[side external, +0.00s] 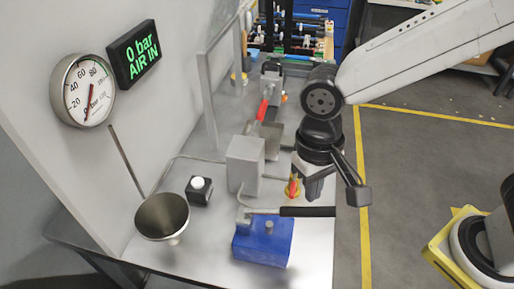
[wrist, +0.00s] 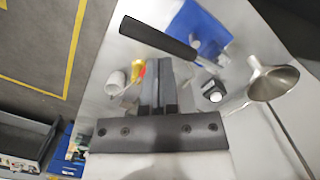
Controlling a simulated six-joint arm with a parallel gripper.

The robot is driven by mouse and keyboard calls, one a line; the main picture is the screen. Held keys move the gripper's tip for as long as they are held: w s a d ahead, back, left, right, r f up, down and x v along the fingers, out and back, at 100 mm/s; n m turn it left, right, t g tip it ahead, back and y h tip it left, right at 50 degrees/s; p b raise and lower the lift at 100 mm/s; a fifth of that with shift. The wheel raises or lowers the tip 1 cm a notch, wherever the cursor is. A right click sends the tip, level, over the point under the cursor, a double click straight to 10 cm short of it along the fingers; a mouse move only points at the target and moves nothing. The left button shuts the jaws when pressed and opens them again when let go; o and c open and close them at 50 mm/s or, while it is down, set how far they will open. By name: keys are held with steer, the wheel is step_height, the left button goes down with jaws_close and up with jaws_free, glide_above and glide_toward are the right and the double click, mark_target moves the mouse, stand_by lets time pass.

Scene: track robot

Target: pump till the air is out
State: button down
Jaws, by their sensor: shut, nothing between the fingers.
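A blue hand pump (side external: 263,242) stands near the table's front edge. Its black handle (side external: 308,211) sticks out level to the right. In the wrist view the handle (wrist: 157,39) crosses beyond my fingertips, with the blue pump body (wrist: 203,28) behind it. My gripper (side external: 314,195) points down behind the handle, apart from it as far as I can tell. Its fingers (wrist: 158,62) are together and empty. A display (side external: 135,54) reads "0 bar" and "AIR IN". The round gauge (side external: 84,90) beside it has a red needle whose exact reading is unclear.
A metal funnel (side external: 162,217), a black box with a white button (side external: 199,188) and a grey block (side external: 245,164) stand left of my gripper. A red-and-yellow knob (side external: 292,187) is close by it. A red-handled lever (side external: 264,109) is further back.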

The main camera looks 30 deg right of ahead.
mark_target(310, 208)
steer(key=shift+s+f, duration=0.2)
steer(key=shift+f, duration=2.7)
steer(key=w, duration=0.1)
steer(key=w+r, duration=0.1)
steer(key=w, duration=0.1)
steer(key=shift+d, duration=0.1)
steer(key=shift+r, duration=0.2)
step_height(310, 208, up, 8)
steer(key=shift+w+f, duration=0.25)
steer(key=shift+w, duration=0.2)
